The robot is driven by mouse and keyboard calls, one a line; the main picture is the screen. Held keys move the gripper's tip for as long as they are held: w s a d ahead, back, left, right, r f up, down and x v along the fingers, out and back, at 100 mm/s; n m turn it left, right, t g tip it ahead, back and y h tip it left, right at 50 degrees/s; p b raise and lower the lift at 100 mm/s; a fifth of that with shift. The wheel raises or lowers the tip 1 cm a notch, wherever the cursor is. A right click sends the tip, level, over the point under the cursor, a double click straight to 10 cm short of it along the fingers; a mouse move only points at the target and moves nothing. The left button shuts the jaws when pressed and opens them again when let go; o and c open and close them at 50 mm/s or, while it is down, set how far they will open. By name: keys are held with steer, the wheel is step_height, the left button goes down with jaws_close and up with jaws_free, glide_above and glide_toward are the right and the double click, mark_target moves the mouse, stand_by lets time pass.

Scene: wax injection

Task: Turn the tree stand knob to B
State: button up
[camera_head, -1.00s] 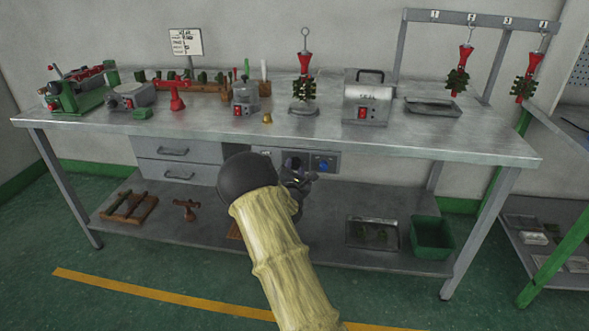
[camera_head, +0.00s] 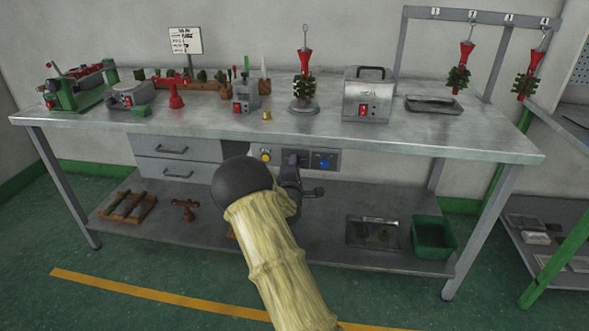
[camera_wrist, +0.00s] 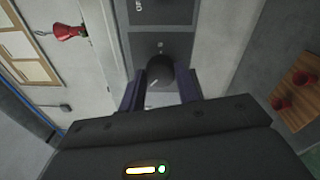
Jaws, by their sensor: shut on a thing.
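The knob (camera_wrist: 160,76) is dark and round, with a short white mark on its face. In the wrist view it sits on a grey panel (camera_wrist: 163,15), between the two fingers of my gripper (camera_wrist: 160,88), which are shut on it. A small marking shows just above the knob, too small to read surely. In the head view my gripper (camera_head: 291,172) is at the control panel (camera_head: 334,154) under the table's front edge, and my arm and hand hide much of that panel. The tree stand (camera_head: 303,107) stands on the table above, bearing a red and green wax tree.
The panel also has a yellow button (camera_head: 265,155) on the left and a blue control (camera_head: 322,162) on the right. Drawers (camera_head: 178,160) are left of it. The table (camera_head: 440,137) overhangs the panel; a lower shelf (camera_head: 335,215) holds a green bin (camera_head: 433,237).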

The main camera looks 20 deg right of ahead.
steer(key=m+b, duration=0.3)
steer(key=m, duration=0.6)
steer(key=m+g+h+b, duration=0.1)
steer(key=m+b, duration=0.2)
steer(key=m, duration=0.7)
steer(key=m+b, duration=0.4)
steer(key=m, duration=0.5)
steer(key=shift+w+a+f+g, duration=0.1)
steer(key=shift+w+a+g, duration=0.15)
steer(key=shift+a+g, duration=0.15)
steer(key=shift+m, duration=0.4)
steer(key=o, duration=1)
steer(key=shift+s, duration=0.1)
